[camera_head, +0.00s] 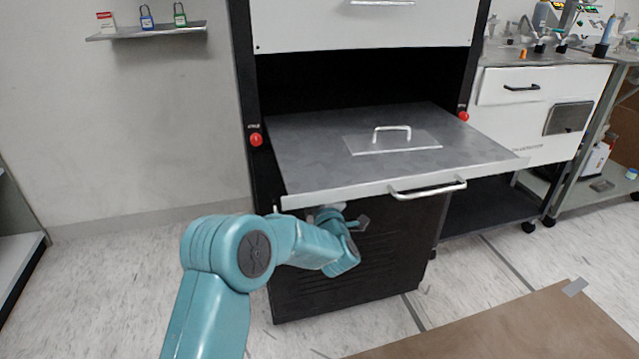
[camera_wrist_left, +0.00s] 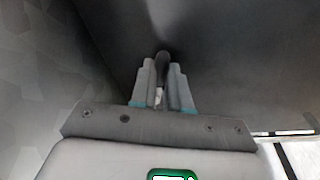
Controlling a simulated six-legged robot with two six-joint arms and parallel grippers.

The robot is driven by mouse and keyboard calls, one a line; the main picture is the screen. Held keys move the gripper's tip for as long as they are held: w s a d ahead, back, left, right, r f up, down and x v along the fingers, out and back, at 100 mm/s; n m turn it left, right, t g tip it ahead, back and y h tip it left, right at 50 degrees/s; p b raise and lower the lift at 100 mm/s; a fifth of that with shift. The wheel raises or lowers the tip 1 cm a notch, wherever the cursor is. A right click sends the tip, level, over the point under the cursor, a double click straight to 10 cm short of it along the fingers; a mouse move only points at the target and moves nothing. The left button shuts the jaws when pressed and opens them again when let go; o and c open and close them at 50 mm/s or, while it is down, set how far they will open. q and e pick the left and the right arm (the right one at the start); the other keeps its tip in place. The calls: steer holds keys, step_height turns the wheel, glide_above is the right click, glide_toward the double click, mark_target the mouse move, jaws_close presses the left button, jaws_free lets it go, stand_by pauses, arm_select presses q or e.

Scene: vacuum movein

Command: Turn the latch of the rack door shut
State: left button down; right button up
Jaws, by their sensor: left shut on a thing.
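The black rack door (camera_head: 350,270), a vented panel, stands under the pulled-out grey drawer. My left arm comes in from the left, with my left gripper (camera_head: 360,224) just under the drawer's front edge, close in front of the panel. In the left wrist view my left gripper (camera_wrist_left: 162,88) is shut on a slim dark piece with a rounded end, which looks like the latch (camera_wrist_left: 161,62). The fingers hide most of it, and its angle cannot be told. In the head view I cannot make the latch out. My right gripper is not in view.
The grey drawer (camera_head: 300,150) juts out above my wrist, with a bar handle (camera_head: 428,190) on its front edge and a handled plate (camera_head: 392,146) on top. Red knobs (camera_head: 256,139) flank it. A white cabinet (camera_head: 545,90) stands right. Floor at the left is clear.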

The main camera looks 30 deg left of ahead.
arm_select(q)
steer(key=shift+s+a+f+m+h+p, duration=0.35)
steer(key=shift+s+a+m+h+p, duration=0.15)
steer(key=shift+m, duration=1.85)
steer(key=shift+s+a+f+m+h+p, duration=0.35)
steer(key=shift+s+m+h+p, duration=0.15)
steer(key=shift+m, duration=1.8)
steer(key=shift+s+a+f+m+h+p, duration=0.3)
steer(key=shift+s+a+m+h+p, duration=0.25)
steer(key=shift+m, duration=1.8)
steer(key=c, duration=1.1)
jaws_free()
